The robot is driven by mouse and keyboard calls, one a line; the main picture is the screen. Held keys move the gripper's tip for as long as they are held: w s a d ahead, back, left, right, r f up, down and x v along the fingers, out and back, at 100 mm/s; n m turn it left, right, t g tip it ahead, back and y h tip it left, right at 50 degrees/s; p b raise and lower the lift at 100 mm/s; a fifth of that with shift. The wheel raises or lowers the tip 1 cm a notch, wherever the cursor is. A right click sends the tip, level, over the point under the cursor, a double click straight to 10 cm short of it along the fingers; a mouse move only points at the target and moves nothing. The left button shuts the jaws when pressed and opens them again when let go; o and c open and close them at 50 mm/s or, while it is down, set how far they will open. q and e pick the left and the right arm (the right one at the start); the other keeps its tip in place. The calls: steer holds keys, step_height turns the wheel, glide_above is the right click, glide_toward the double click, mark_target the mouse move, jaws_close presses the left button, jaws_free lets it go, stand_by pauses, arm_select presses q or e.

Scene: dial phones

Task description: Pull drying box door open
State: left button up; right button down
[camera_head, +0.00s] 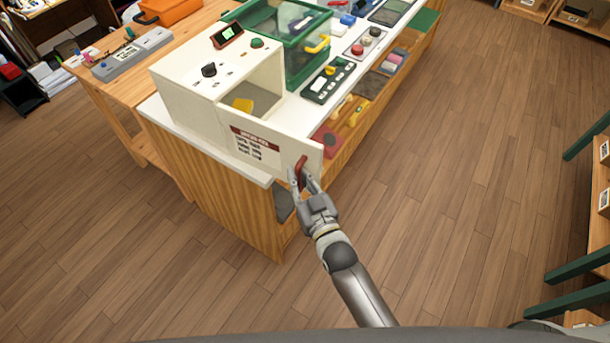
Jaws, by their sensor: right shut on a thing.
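The drying box (188,97) is a white box with a dark knob on its top panel, at the left end of the white counter. Its door (245,150) stands open, swung out toward the front, with a dark red printed label on it. A yellow thing (243,105) shows inside the open box. My right gripper (300,178) is shut on the red door handle (301,165) at the door's right edge. The fingertips partly cover the handle. My left gripper is not in view.
A green-framed clear box (290,45) with a yellow handle stands behind the drying box. A black panel with buttons (328,82) lies on the counter. Shelves under the counter hold several small things. The wood floor (440,160) to the right is clear, up to a shelf at the right edge.

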steer(key=shift+s+a+r, duration=0.1)
steer(key=shift+s+a, duration=0.1)
steer(key=shift+a, duration=0.05)
steer(key=shift+s+a, duration=0.4)
steer(key=shift+s, duration=0.1)
steer(key=c, duration=1.5)
jaws_free()
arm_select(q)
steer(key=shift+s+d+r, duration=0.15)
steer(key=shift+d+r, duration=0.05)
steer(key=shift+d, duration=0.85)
arm_select(e)
steer(key=shift+o, duration=0.2)
steer(key=v, duration=1.2)
